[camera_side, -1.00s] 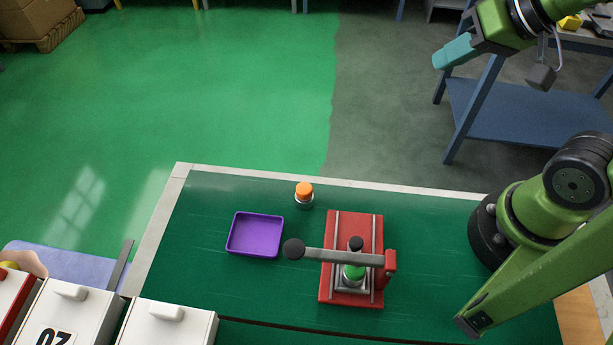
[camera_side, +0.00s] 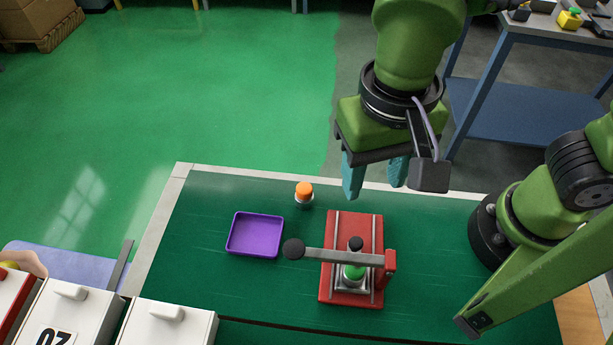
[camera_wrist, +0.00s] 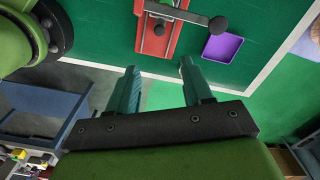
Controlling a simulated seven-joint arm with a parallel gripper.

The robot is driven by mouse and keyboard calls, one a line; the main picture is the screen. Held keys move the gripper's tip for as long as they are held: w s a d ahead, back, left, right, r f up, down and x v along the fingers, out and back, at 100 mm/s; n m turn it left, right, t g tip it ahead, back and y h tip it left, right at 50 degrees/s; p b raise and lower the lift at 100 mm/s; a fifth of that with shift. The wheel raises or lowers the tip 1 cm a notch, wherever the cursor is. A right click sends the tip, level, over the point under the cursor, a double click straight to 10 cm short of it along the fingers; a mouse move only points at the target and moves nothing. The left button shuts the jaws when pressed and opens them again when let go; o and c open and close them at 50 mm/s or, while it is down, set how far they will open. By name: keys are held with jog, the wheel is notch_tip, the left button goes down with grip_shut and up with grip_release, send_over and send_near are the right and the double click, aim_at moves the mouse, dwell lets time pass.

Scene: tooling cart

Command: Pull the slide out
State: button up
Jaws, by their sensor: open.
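A red base (camera_side: 350,222) with two metal rails stands on the green cart top. The slide (camera_side: 341,286), a grey carriage with a black knob (camera_side: 355,243) and a green part (camera_side: 354,272), sits between the rails. A grey lever with a dark ball end (camera_side: 293,249) lies across above it, hinged on a red post (camera_side: 390,264) at the right. My gripper (camera_side: 376,188) has teal fingers, open and empty, above and behind the base. In the wrist view, the fingers (camera_wrist: 158,72) are spread, with the red base (camera_wrist: 173,48) beyond them.
A purple tray (camera_side: 256,254) lies left of the base; an orange-topped cylinder (camera_side: 304,194) stands behind, between tray and base. White boxes (camera_side: 165,326) are at the front left.

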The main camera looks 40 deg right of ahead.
aim_at(357, 242)
notch_tip(357, 242, down, 17)
jog(key=shift+r, duration=0.1)
dwell(0.4)
grip_shut()
